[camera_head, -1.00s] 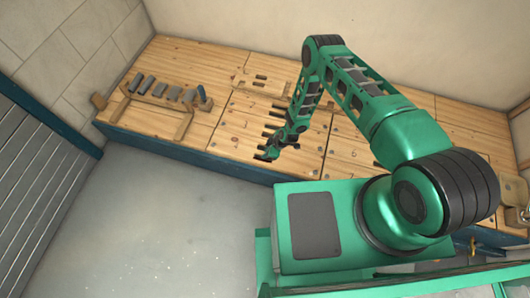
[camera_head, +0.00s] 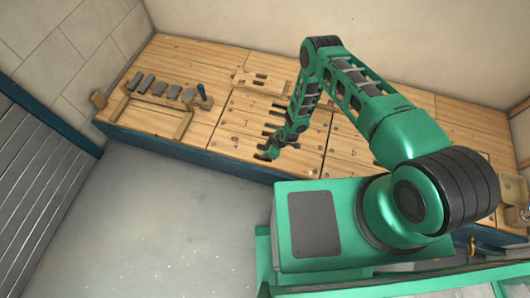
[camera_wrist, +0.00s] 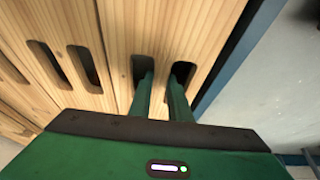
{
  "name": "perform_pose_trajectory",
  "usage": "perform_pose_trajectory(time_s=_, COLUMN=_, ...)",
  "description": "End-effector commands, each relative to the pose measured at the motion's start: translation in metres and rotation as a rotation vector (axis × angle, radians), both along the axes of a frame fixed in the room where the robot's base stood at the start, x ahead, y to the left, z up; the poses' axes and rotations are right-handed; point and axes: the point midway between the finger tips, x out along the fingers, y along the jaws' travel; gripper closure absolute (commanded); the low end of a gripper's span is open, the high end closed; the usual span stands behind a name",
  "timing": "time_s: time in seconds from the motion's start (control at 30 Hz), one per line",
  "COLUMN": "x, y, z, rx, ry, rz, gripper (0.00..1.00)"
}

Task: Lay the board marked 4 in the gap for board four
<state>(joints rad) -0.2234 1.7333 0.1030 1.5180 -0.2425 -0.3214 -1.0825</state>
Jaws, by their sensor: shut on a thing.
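My gripper (camera_head: 269,155) is low at the front edge of the bench. In the wrist view both fingers (camera_wrist: 160,98) reach down into two dark slots of a light wooden board (camera_wrist: 160,32) and are shut on the wood between them. The board lies along the bench's front edge, next to another slotted board (camera_wrist: 78,28) with a thin dark seam between them. It looks about level with its neighbour; I cannot tell whether it is fully down. No number is readable in the wrist view. The gap for board four is not distinguishable.
The wooden bench (camera_head: 215,62) has a dark blue front edge (camera_head: 165,147). The grey floor (camera_head: 150,220) in front is clear.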

Motion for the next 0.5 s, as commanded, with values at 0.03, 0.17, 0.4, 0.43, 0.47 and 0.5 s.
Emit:
perform_pose_trajectory(time_s=0.03, x=0.0006, y=0.0008, z=-0.0004, rx=0.002, ry=-0.001, rz=0.000, gripper=1.00)
perform_pose_trajectory(time_s=0.17, x=0.0007, y=0.0009, z=-0.0010, rx=0.002, ry=-0.002, rz=0.000, gripper=0.69)
perform_pose_trajectory(time_s=0.4, x=0.0002, y=0.0003, z=-0.0014, rx=0.001, ry=0.000, rz=0.000, gripper=0.61)
perform_pose_trajectory(time_s=0.43, x=-0.0006, y=-0.0005, z=-0.0020, rx=-0.001, ry=0.001, rz=0.000, gripper=0.61)
perform_pose_trajectory(time_s=0.47, x=-0.0005, y=-0.0006, z=-0.0019, rx=-0.001, ry=0.001, rz=0.000, gripper=0.61)
perform_pose_trajectory(time_s=0.5, x=-0.0005, y=-0.0008, z=-0.0012, rx=-0.001, ry=0.000, rz=0.000, gripper=0.61)
